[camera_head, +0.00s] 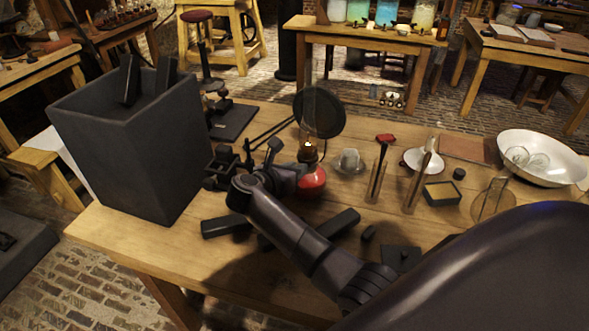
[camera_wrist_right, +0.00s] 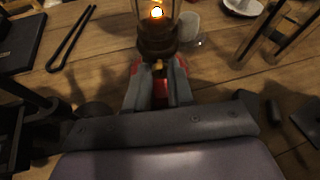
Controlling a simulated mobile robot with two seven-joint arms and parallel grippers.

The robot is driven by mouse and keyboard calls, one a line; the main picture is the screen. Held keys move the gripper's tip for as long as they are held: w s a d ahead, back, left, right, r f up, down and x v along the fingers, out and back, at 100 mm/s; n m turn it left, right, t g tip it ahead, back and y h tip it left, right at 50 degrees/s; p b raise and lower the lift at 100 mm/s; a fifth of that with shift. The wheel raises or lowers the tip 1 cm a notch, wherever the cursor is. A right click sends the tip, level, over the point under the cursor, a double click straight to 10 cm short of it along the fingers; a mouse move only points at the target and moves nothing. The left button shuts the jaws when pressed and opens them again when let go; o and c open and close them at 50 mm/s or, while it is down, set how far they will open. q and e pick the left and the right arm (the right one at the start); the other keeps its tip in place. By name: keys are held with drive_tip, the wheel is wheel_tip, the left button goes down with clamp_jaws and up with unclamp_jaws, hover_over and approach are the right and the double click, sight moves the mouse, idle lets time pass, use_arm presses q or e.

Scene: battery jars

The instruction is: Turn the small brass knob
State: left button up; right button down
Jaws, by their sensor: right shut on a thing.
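An oil lamp with a red base (camera_head: 313,182) stands on the wooden table, with a dark collar and a clear glass chimney (camera_head: 307,85). In the right wrist view its flame (camera_wrist_right: 156,13) is lit. The small brass knob (camera_wrist_right: 158,66) sticks out below the collar (camera_wrist_right: 157,42) toward my right gripper. My right gripper (camera_wrist_right: 158,88) is shut on the knob, its fingers in front of the red base. In the head view the right gripper (camera_head: 286,176) is beside the lamp's left side; the knob is hidden there. My left gripper is not in view.
A large dark box (camera_head: 130,150) stands at the table's left. A dark round disc (camera_head: 325,111) stands behind the lamp. Dark bars (camera_head: 335,228) lie in front, partly under my right arm. A white bowl (camera_head: 541,157) and glassware stand to the right.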

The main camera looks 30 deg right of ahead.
drive_tip(key=shift+d, duration=0.1)
drive_tip(key=c, duration=1)
unclamp_jaws()
drive_tip(key=v, duration=0.7)
